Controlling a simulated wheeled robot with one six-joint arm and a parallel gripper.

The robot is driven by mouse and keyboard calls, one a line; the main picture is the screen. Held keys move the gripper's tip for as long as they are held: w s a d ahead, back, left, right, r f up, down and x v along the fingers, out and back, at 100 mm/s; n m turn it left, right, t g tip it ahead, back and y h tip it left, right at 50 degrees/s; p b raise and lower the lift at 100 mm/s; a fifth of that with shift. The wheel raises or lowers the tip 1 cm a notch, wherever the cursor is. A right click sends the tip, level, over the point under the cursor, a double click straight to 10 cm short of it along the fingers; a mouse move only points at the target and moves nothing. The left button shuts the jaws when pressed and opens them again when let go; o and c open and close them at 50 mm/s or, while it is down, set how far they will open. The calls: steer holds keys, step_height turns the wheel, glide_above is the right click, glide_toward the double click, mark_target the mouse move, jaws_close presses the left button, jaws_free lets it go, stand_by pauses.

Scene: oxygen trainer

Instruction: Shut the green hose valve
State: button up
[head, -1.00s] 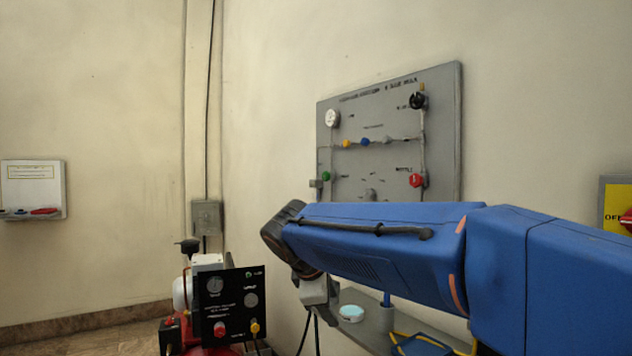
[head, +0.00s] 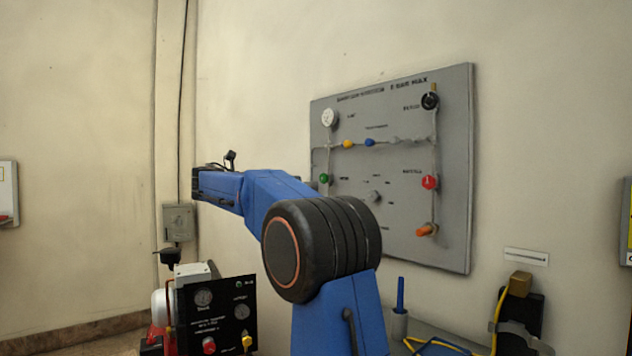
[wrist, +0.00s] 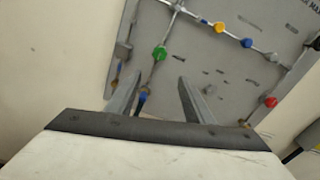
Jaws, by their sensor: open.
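The green valve (head: 324,179) is a small round green knob at the left side of the grey wall panel (head: 455,150). In the wrist view the green knob (wrist: 160,53) shows just above the gap between my fingertips, apart from them, on a thin pipe. My gripper (wrist: 160,76) is open and empty, its two grey fingers pointing up at the panel. In the head view the gripper itself cannot be made out; my blue arm reaches left. Whether the valve is open or shut is too small to tell.
A black compressor panel (head: 215,315) stands lower left. A shelf with yellow tubing (head: 440,344) is lower right.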

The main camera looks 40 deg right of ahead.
mark_target(322, 179)
steer(key=d, duration=1.7)
steer(key=shift+w+d+r, duration=0.2)
steer(key=shift+r, duration=0.05)
steer(key=shift+c, duration=0.3)
steer(key=c, duration=1)
